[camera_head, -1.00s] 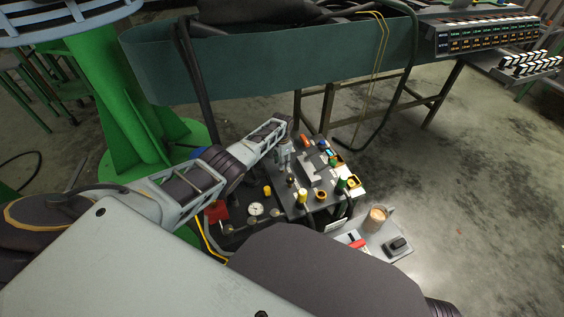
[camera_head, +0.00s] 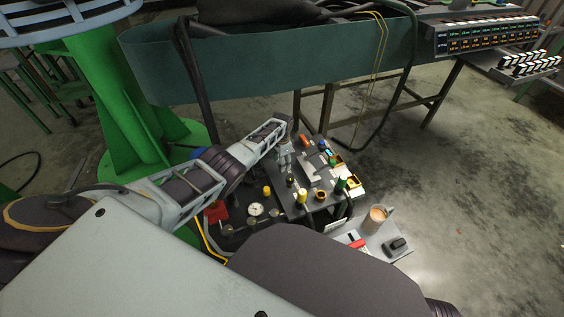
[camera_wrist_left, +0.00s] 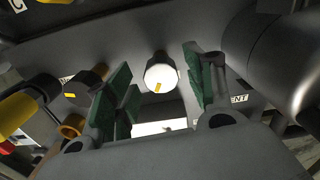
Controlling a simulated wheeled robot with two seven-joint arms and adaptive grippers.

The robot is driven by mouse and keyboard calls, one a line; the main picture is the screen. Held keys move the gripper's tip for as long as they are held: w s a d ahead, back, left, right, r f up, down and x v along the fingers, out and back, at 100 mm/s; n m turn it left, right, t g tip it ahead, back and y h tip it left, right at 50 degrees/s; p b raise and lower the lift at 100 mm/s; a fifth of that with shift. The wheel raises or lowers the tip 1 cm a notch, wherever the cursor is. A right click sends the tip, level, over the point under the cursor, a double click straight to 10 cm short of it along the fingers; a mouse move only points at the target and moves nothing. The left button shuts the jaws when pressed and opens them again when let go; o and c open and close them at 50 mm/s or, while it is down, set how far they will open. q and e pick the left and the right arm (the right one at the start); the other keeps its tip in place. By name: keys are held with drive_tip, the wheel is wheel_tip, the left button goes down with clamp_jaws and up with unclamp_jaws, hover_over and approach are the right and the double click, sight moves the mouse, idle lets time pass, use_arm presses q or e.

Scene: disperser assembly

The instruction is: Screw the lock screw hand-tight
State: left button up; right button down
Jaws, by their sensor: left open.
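My left gripper (camera_wrist_left: 158,62) is open in the left wrist view, with a green-padded finger on either side. A round knob with a bright white face and a yellow mark (camera_wrist_left: 161,77) shows between the fingers, apart from both pads in the picture. It looks like the lock screw, but I cannot be sure. A dark knob with a yellow mark (camera_wrist_left: 85,88) stands left of the fingers. In the head view my left gripper (camera_head: 285,155) is over the back left of the small bench (camera_head: 283,181); the screw cannot be made out there. My right gripper is not in view.
A large grey cylinder (camera_wrist_left: 285,55) is close to the right finger. A yellow-and-black part (camera_wrist_left: 22,108) is at the left. Several coloured parts crowd the bench, including a yellow cylinder (camera_head: 302,197). A mug (camera_head: 377,219) stands on a side tray.

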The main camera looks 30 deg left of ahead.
use_arm(q)
drive_tip(key=shift+r, duration=0.2)
wheel_tip(320, 180, up, 12)
drive_tip(key=shift+f, duration=0.15)
idle(1.2)
drive_tip(key=shift+n, duration=0.3)
idle(0.4)
